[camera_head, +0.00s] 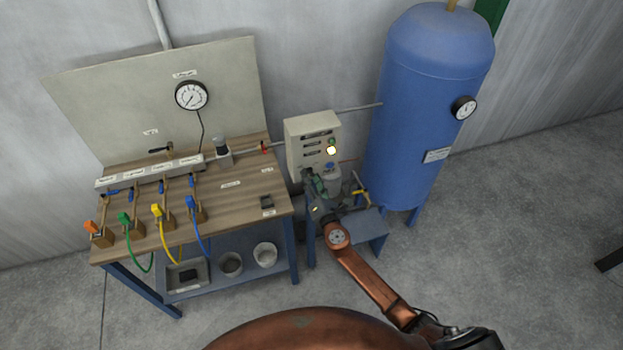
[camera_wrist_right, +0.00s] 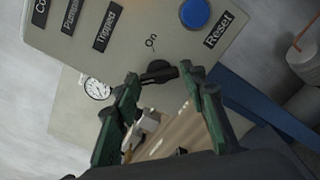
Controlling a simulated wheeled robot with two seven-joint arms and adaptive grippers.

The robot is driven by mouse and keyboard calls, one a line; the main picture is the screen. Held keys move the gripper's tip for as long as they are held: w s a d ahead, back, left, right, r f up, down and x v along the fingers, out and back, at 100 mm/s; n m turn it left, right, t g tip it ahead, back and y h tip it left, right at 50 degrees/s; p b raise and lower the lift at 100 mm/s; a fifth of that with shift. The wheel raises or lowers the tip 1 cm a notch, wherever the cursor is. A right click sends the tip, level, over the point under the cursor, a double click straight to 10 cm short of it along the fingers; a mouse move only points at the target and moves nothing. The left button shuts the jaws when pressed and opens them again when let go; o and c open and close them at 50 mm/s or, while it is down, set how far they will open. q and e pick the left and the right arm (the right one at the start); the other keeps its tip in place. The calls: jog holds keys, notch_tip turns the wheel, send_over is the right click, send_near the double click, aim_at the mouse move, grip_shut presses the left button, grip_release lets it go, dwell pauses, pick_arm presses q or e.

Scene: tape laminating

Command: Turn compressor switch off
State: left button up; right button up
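The compressor control box (camera_head: 301,138) is a pale panel on the wall, left of the blue tank. Its black rotary switch (camera_wrist_right: 157,71) shows in the right wrist view below the box's blue Reset button (camera_wrist_right: 195,13), with its handle beside the "On" label. My right gripper (camera_wrist_right: 162,80) has dark green fingers spread apart, with the switch between or just beyond their tips; I cannot tell whether they touch it. In the head view the right gripper (camera_head: 318,184) is at the lower front of the box and hides the switch. My left gripper is not in view.
The blue tank (camera_head: 428,110) with a gauge stands right of the box. A wooden workbench (camera_head: 235,200) with a gauge panel (camera_head: 150,100), valves and coloured hoses stands left. One lamp (camera_head: 331,150) on the box glows bright. The floor at right is mostly clear.

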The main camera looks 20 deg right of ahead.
jog(key=shift+o, duration=1.4)
jog(key=s, duration=1.2)
jog(key=shift+d, duration=0.2)
